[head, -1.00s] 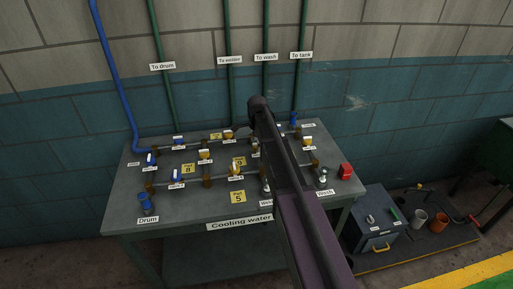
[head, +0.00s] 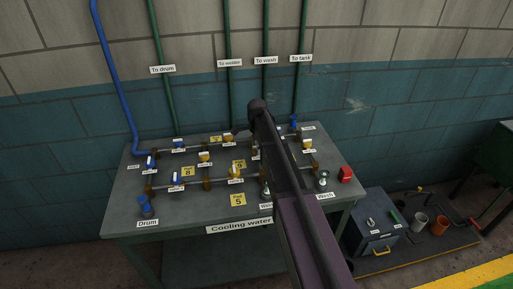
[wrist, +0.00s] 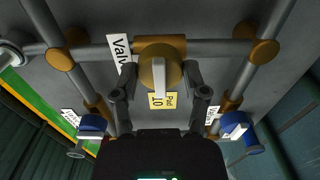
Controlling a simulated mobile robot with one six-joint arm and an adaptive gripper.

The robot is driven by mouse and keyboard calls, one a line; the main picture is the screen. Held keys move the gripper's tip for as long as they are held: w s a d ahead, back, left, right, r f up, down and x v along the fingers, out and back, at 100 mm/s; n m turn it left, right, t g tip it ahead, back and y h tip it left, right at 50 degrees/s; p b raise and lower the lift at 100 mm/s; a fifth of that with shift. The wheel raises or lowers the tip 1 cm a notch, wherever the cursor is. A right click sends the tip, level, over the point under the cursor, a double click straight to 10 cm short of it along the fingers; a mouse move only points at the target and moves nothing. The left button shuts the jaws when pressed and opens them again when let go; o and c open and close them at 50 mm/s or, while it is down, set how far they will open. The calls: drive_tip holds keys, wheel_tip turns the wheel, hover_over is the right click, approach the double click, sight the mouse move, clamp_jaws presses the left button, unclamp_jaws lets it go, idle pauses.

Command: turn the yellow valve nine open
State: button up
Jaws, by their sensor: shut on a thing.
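In the wrist view a round yellow valve (wrist: 146,66) sits on a grey pipe that runs across the picture. Its pale bar handle lies crosswise to that pipe. My gripper (wrist: 160,78) has a finger on each side of the valve and is shut on it. A tag beside it begins "Valv"; its number is hidden, so I cannot read whether this is valve nine. A yellow "Pad 10" tag (wrist: 158,101) lies just below the valve.
The cooling water bench (head: 185,208) carries several yellow and blue valves on pipes. Two blue valves (wrist: 92,123) (wrist: 233,120) flank my gripper in the wrist view.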

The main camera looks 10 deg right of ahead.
drive_tip(key=n, duration=0.4)
drive_tip(key=shift+n, duration=0.3)
drive_tip(key=n, duration=0.9)
drive_tip(key=shift+s, duration=0.1)
drive_tip(key=shift+n, duration=2.1)
drive_tip(key=o, duration=1.2)
drive_tip(key=shift+c, duration=0.2)
